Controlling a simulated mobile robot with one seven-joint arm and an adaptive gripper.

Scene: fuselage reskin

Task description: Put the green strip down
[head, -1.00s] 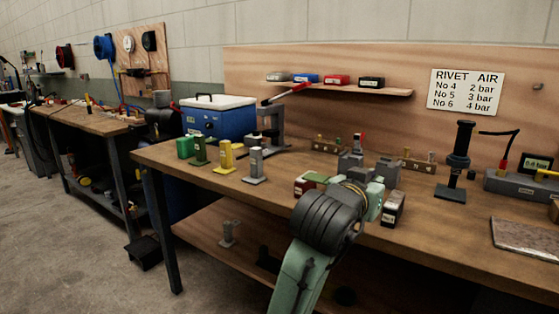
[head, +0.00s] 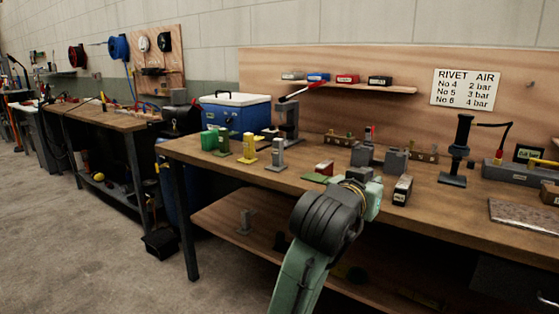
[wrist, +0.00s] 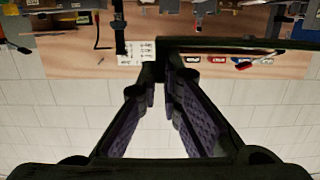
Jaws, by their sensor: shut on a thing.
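My gripper (wrist: 163,72) is shut on the green strip (wrist: 240,43), which looks like a dark bar reaching to the right across the wrist view. In the head view the strip (head: 316,178) shows as a small flat green piece left of my wrist. My wrist hides the rest of it and the fingers. The strip seems to be over the front part of the wooden bench (head: 430,212). I cannot tell its height above the top.
Green (head: 222,145), yellow (head: 249,151) and grey (head: 276,156) posts stand at left. A black stand (head: 457,150) is at right.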

